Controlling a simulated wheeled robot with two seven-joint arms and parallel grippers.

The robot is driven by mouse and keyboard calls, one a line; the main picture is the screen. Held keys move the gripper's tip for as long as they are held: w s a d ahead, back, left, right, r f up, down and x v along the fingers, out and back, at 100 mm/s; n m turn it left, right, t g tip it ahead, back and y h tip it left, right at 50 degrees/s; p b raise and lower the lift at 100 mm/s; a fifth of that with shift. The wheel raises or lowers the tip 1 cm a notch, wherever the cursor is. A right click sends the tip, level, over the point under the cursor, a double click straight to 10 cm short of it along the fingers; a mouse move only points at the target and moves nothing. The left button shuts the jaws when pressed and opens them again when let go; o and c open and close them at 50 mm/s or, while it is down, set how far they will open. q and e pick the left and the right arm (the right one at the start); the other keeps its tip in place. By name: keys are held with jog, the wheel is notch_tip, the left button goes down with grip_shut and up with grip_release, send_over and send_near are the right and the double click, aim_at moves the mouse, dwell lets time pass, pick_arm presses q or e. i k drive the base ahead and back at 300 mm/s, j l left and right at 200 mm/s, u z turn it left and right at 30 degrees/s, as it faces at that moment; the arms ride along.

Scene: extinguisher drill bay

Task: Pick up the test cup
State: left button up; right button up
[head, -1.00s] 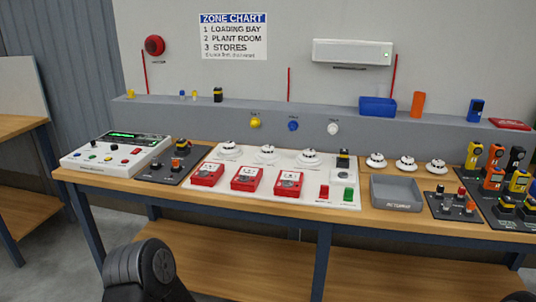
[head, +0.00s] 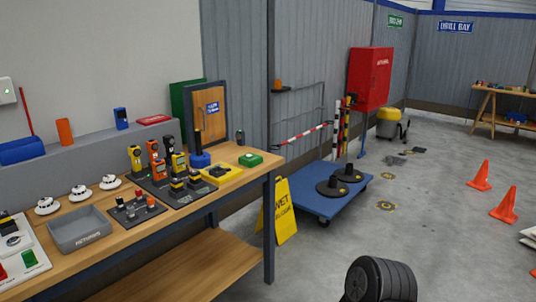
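I cannot pick out the test cup with certainty in the head view. Neither gripper is in view. Only a dark ribbed part of my own arm shows at the bottom edge, right of the middle.
The workbench (head: 225,243) at the left holds a grey returns tray (head: 79,230) and several handheld devices. A yellow wet-floor sign (head: 285,212) and a blue platform trolley (head: 308,198) stand beyond its end. Orange cones (head: 480,176) stand at right; floor between is mostly clear.

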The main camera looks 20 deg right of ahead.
aim_at(199, 159)
jog(key=k+j+u, duration=0.25)
jog(key=u, duration=0.15)
jog(key=k+j+u, duration=0.15)
jog(key=j+u, duration=0.2)
jog(key=k+j+u, duration=0.15)
jog(key=j+u, duration=0.25)
jog(key=j, duration=0.15)
jog(key=z, duration=1.45)
jog(key=i+l+z, duration=0.1)
jog(key=i+z, duration=0.3)
jog(key=i, duration=2.95)
